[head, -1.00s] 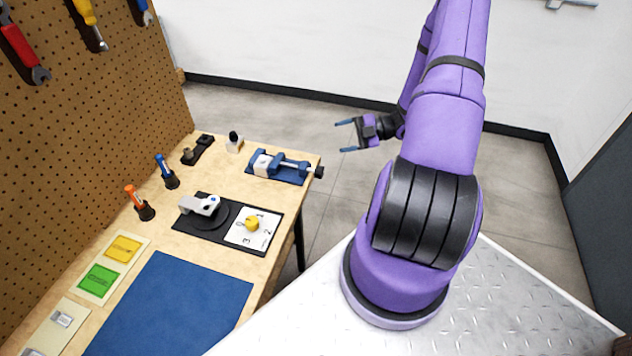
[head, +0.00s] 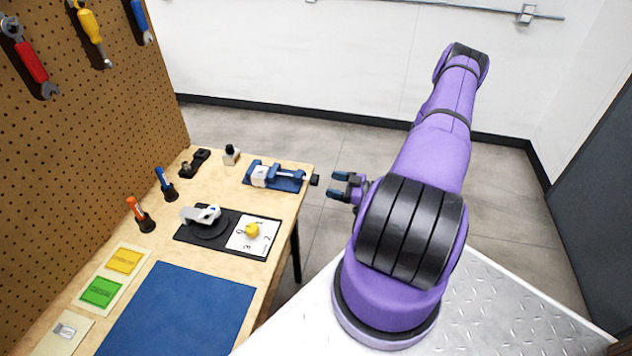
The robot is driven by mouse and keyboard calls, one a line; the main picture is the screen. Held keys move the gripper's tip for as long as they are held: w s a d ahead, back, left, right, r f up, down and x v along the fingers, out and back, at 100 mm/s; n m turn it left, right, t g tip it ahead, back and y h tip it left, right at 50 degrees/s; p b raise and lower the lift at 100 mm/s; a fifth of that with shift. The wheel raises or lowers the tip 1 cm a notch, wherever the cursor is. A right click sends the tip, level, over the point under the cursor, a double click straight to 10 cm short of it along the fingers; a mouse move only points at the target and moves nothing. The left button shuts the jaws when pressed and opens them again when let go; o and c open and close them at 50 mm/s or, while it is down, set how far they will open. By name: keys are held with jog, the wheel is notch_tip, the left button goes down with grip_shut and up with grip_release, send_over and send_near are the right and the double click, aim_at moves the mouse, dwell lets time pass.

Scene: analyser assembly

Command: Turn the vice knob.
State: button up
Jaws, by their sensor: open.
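The blue vice (head: 272,176) lies on a blue base at the far right corner of the wooden bench. It has a pale block at its left end. Its dark knob (head: 315,180) sticks out past the bench's right edge. My gripper (head: 334,185) is open and empty, a short way to the right of the knob.
A black board (head: 190,241) with a grey-white device and a yellow knob (head: 252,230) on a numbered plate sits nearer on the bench. A blue mat (head: 180,310) lies in front. Orange and blue screwdrivers stand at left by the pegboard (head: 85,120).

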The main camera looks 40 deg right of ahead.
aim_at(316, 180)
jog(key=x, duration=0.6)
jog(key=shift+w+a, duration=0.15)
jog(key=shift+w, duration=0.1)
jog(key=c, duration=0.9)
jog(key=shift+n, duration=0.3)
